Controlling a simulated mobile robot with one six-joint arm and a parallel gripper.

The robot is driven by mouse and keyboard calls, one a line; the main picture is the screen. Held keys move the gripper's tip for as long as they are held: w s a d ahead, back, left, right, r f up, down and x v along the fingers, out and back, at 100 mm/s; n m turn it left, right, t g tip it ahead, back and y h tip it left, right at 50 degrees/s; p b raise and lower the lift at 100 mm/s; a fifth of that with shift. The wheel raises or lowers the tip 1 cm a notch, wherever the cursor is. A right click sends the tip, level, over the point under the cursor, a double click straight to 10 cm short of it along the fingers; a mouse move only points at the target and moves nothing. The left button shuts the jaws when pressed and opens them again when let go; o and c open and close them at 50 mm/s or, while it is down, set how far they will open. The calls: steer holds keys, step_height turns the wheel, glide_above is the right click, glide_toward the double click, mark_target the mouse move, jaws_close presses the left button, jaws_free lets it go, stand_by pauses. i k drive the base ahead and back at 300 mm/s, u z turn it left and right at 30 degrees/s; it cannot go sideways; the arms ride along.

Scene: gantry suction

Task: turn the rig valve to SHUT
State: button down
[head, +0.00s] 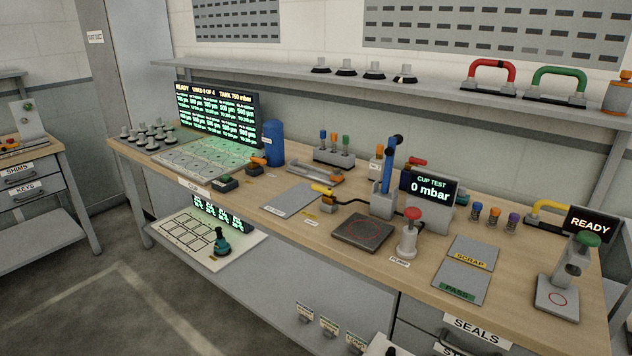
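A small valve with a yellow lever handle (323,189) stands on the workbench near its middle. A black hose runs from it to the grey cup-test rig (384,205) with its blue upright. The lever points toward the left and back. Small yellow labels lie on the bench around the valve, too small to read. The "CUP TEST" display (432,188) behind the rig reads 0 mbar. My gripper is not in this view.
A dark square plate (363,232) and a red-topped pump (409,232) stand right of the valve. A grey mat (290,199) lies to its left. Beyond are a blue cylinder (273,143) and a green-lit panel (215,112). Open floor lies at the front left.

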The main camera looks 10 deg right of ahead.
mark_target(315, 187)
steer(key=u, duration=0.05)
steer(key=k, duration=0.6)
steer(key=u, duration=0.35)
steer(key=i, duration=0.5)
steer(key=u, duration=0.45)
steer(key=i, duration=0.75)
steer(key=u, duration=0.2)
